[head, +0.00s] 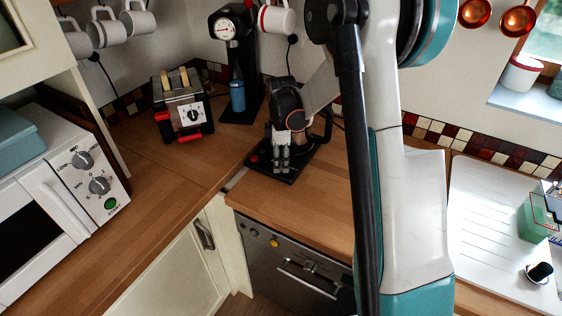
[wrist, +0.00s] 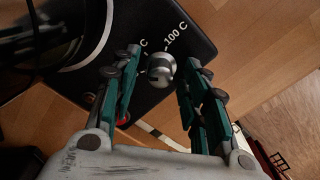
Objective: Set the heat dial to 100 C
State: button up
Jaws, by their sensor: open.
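The heat dial (wrist: 161,68) is a small round silver knob on the black base (wrist: 195,32) of an appliance, close to its edge. A white "100 C" mark (wrist: 176,37) is beside the dial, and a partly hidden mark ending in "C" (wrist: 143,45) is to its left. My gripper (wrist: 162,62) is open, with one finger on each side of the dial. I cannot tell if either finger touches it or exactly where the dial points. In the head view my gripper (head: 281,158) points down over the black base (head: 290,176) and hides the dial.
A white microwave (head: 60,190) is at far left. Wooden counter (head: 300,212) is clear in front of the base.

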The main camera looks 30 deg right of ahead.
jog(key=shift+f, duration=0.1)
grip_shut()
jog(key=shift+m, duration=0.3)
jog(key=m, duration=0.4)
jog(key=shift+b, duration=0.35)
jog(key=m, duration=0.5)
jog(key=shift+m, duration=0.4)
jog(key=m, duration=0.5)
jog(key=shift+b, duration=0.35)
jog(key=m, duration=0.5)
jog(key=shift+m, duration=0.3)
